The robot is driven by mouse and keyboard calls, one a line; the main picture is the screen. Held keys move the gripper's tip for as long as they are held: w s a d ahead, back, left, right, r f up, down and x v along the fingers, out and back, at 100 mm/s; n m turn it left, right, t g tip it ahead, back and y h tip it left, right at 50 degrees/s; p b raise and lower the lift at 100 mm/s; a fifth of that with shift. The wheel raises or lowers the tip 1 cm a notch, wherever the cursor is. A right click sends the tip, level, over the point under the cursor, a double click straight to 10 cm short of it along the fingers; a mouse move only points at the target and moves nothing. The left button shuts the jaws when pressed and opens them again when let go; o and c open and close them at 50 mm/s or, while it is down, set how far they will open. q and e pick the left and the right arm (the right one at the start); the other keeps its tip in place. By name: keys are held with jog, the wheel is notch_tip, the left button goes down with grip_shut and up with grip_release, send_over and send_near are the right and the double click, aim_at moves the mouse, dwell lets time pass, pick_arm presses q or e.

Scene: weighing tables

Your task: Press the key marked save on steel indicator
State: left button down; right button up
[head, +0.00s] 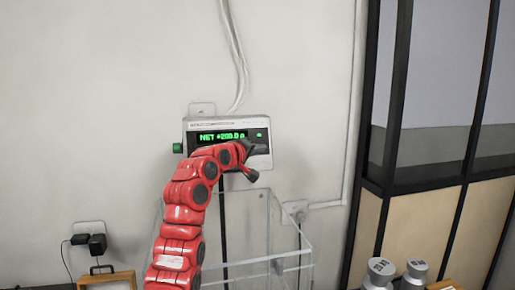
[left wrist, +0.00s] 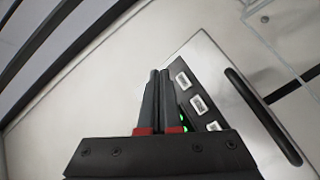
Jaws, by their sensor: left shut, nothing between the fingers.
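The steel indicator (head: 258,125) is mounted on the wall, with a lit green display reading what looks like NET and a weight of about 200.0 g. A green knob (head: 178,147) sticks out of its left side. My left gripper (head: 258,149) is in front of the indicator's lower right face and hides part of it. In the left wrist view the left gripper (left wrist: 159,75) is shut and empty, its fingertips beside a dark strip with several pale keys (left wrist: 198,104). The key markings are too small to read. Whether the fingertips touch the panel cannot be told.
A clear open-topped box (head: 290,246) stands below the indicator. Metal weights (head: 380,271) stand at the lower right, near a dark-framed partition (head: 375,150). Plugs (head: 97,243) and cables are on the wall at the left. A wooden case (head: 107,281) is at the lower left.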

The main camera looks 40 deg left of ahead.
pick_arm(q)
jog(key=shift+w+a+f+p, duration=0.25)
jog(key=shift+w+a+p, duration=0.3)
jog(key=shift+w+a, duration=0.15)
jog(key=shift+w+a+f+p, duration=0.25)
jog(key=shift+w+a+p, duration=0.3)
jog(key=shift+a, duration=0.15)
dwell(1.1)
jog(key=shift+w+a+p, duration=0.25)
jog(key=shift+a+p, duration=0.05)
